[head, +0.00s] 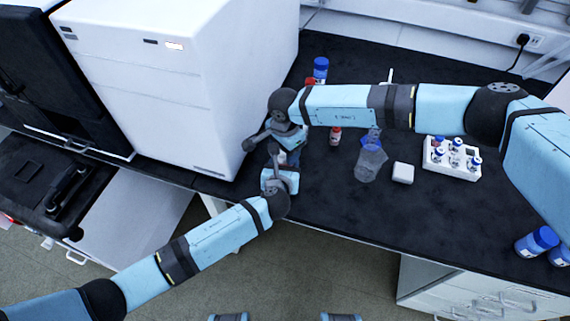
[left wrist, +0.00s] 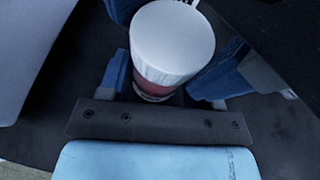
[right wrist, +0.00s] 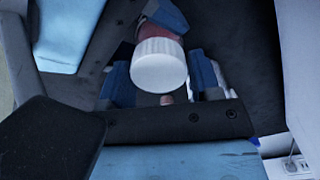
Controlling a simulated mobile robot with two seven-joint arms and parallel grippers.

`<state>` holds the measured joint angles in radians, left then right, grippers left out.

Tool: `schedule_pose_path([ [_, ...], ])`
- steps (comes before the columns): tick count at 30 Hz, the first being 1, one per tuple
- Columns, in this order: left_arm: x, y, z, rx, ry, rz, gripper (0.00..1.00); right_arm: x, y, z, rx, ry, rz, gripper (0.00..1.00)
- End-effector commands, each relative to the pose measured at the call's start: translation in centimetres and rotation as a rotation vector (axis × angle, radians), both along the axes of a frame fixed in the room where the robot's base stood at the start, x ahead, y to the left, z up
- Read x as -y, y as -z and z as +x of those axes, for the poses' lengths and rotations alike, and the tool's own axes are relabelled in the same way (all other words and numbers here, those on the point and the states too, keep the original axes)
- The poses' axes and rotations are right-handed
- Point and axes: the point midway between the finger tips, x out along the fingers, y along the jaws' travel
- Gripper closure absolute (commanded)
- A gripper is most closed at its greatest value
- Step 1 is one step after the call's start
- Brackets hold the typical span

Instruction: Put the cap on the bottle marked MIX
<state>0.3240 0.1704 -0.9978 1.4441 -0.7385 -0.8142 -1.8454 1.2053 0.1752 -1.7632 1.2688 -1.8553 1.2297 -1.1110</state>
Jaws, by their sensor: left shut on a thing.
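A bottle with a reddish band (left wrist: 155,86) and a white cap (left wrist: 173,40) on top stands between the fingers of my left gripper (left wrist: 166,82), which is shut on it. No MIX marking is readable. My right gripper (right wrist: 163,80) has its blue fingers on either side of the white cap (right wrist: 158,68); whether they press on it is unclear. The reddish part of the bottle (right wrist: 162,34) shows beyond the cap. The cap appears seated on the bottle, but the seam is hard to see. In the head view the two grippers meet at the bench's front edge and mostly hide the bottle.
A white instrument (head: 180,85) stands close at left. On the dark bench are a small red-capped bottle (head: 335,136), a clear beaker (head: 369,163), a white block (head: 403,173), a white vial rack (head: 450,174) and a blue-capped bottle (head: 320,69). Blue-capped bottles (head: 538,241) stand at right.

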Motion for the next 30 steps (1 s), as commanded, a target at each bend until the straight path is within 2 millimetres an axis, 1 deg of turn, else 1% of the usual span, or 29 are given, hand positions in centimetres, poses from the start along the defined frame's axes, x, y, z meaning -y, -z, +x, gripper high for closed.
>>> schedule_pose_path([
  [1,0.1,0.0,0.0,0.0,0.001,0.0,1.0,0.0,-0.1,0.0,0.001,0.0,0.001,0.3],
  [3,0.1,0.0,0.0,0.0,0.001,0.0,1.0,0.0,0.0,0.0,0.001,0.0,0.001,0.17],
  [14,-0.1,0.0,0.1,0.001,-0.003,0.001,1.0,0.0,-0.2,-0.1,-0.002,-0.002,-0.001,0.17],
  [17,-0.2,0.0,0.1,0.0,-0.004,0.002,1.0,0.0,-1.1,-0.1,-0.001,-0.002,0.0,0.17],
  [24,-0.1,0.1,0.1,-0.001,-0.003,0.001,1.0,-0.1,-4.9,0.0,0.002,-0.003,0.003,0.17],
  [30,-0.1,0.0,0.0,-0.001,-0.001,0.001,1.0,0.0,-7.3,0.1,0.002,-0.001,0.001,0.17],
])
